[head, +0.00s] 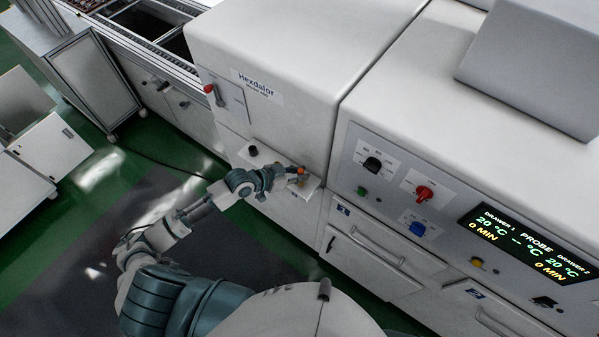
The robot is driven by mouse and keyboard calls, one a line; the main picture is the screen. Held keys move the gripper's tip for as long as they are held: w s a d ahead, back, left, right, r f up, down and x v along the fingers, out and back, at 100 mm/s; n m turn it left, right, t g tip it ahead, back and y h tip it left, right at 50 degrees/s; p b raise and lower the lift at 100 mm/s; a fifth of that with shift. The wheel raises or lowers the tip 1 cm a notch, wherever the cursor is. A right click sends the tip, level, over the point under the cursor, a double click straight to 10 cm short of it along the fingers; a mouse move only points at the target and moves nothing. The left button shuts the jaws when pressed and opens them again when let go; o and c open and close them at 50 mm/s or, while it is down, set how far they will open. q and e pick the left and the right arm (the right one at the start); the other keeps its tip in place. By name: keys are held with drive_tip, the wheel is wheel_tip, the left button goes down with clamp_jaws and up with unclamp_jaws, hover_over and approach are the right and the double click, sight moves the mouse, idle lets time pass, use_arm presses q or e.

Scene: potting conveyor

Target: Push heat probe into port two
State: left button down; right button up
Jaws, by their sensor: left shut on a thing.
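My left gripper (280,177) is at a small white ledge on the front of the left-hand machine. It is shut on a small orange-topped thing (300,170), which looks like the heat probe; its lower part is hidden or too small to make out. No port marked as two can be made out clearly. A small yellow-orange fitting (477,262) sits on the control panel below the display (525,243), which reads PROBE, drawer temperatures of 20 °C and 0 MIN. My right gripper is not in view.
The control panel carries a black knob (373,164), a red knob (424,193) and a blue knob (417,228). Drawers with handles (377,246) lie below. A red-tipped lever (209,88) is on the Hexdalor machine (270,50). Open green floor (130,165) lies at the left.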

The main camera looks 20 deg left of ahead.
use_arm(q)
drive_tip(key=shift+f, duration=0.3)
drive_tip(key=c, duration=0.9)
unclamp_jaws()
drive_tip(key=shift+c, duration=0.2)
drive_tip(key=shift+s+a+r, duration=0.1)
drive_tip(key=v, duration=1.1)
drive_tip(key=shift+s+a, duration=0.15)
drive_tip(key=shift+a, duration=0.1)
